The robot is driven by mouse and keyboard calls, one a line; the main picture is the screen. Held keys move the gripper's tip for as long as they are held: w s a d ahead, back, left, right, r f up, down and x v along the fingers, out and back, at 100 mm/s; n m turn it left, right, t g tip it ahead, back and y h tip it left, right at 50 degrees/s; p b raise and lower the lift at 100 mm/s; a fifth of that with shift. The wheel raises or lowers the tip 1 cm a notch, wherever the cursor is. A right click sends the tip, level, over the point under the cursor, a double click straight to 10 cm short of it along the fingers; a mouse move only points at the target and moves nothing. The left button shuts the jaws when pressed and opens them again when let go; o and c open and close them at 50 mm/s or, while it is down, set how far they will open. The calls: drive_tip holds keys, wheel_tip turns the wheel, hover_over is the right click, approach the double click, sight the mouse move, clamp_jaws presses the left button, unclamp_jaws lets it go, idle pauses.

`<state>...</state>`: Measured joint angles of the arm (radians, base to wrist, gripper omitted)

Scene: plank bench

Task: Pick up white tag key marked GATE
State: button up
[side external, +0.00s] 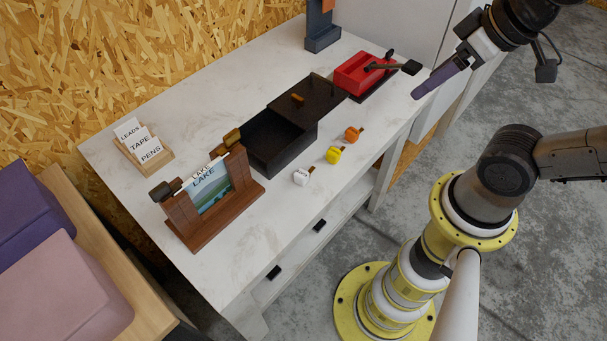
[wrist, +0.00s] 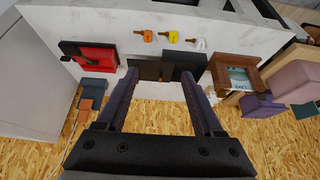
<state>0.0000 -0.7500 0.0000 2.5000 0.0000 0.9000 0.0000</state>
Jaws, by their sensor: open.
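The white tag key (side external: 301,177) lies on the white bench top, nearest the camera in a row of three tagged keys. Its marking is too small to read. It also shows in the wrist view (wrist: 202,44), at the right end of the row. A yellow tag key (side external: 333,154) and an orange tag key (side external: 352,134) lie beyond it. My gripper (side external: 415,95) is open and empty, in the air off the bench's right side, well away from the keys. Its two purple fingers (wrist: 160,74) stand apart in the wrist view.
A black open box (side external: 270,160) with a dark lid (side external: 305,100) is beside the keys. A wooden frame with a lake picture (side external: 213,195) stands nearer the camera. A red device (side external: 358,72) and a card holder (side external: 150,160) are also on the bench. The bench's front right is clear.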

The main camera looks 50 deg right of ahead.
idle(0.3)
drive_tip(key=m+g, duration=0.6)
drive_tip(key=m, duration=1.1)
hover_over(302, 172)
wheel_tip(302, 172, down, 12)
drive_tip(key=f, duration=0.1)
wheel_tip(302, 172, down, 13)
drive_tip(key=shift+r, duration=0.1)
